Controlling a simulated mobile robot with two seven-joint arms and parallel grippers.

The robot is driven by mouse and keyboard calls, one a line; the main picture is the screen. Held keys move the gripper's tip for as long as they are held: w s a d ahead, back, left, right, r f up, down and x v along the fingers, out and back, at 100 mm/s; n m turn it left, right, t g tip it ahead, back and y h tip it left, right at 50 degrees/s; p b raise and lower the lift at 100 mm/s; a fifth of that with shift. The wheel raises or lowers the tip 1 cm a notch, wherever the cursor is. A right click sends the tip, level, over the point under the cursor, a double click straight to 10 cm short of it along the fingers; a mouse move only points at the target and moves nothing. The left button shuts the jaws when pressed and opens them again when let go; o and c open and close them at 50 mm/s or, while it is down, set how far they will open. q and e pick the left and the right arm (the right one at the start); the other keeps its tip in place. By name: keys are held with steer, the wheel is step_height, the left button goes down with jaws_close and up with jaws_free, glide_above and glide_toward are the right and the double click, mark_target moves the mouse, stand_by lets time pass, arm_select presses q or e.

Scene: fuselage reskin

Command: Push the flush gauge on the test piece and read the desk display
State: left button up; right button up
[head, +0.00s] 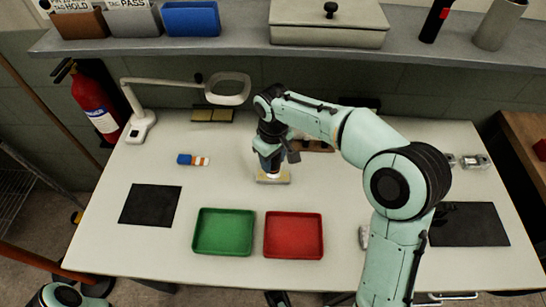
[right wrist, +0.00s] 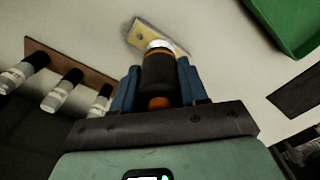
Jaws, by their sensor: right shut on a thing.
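My right gripper (head: 268,158) points down over the white table, shut on the flush gauge. In the right wrist view the gauge (right wrist: 163,78) is a dark cylinder with orange bands and a white end, between the blue fingers (right wrist: 160,85). The test piece (head: 275,180) is a small pale yellowish plate under the gripper; it also shows in the right wrist view (right wrist: 143,38). The gauge's white end overlaps the plate's edge there; I cannot tell whether it presses. I cannot make out the desk display.
A green tray (head: 223,232) and a red tray (head: 293,236) lie in front. A brown rack (right wrist: 70,66) holds several cylinders. A magnifier lamp (head: 140,120) stands at the back left. Black mats (head: 150,204) lie left and right (head: 468,225).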

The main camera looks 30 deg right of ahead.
arm_select(q)
steer(key=shift+f+b, duration=0.3)
arm_select(e)
steer(key=shift+f, duration=0.5)
stand_by(0.7)
arm_select(q)
steer(key=shift+r, duration=0.15)
arm_select(e)
steer(key=shift+f, duration=0.1)
stand_by(0.9)
arm_select(q)
steer(key=shift+r+p, duration=0.15)
steer(key=shift+p, duration=0.15)
arm_select(e)
step_height(320, 180, up, 7)
steer(key=p, duration=0.5)
arm_select(q)
step_height(320, 180, up, 6)
steer(key=w, duration=0.2)
stand_by(0.6)
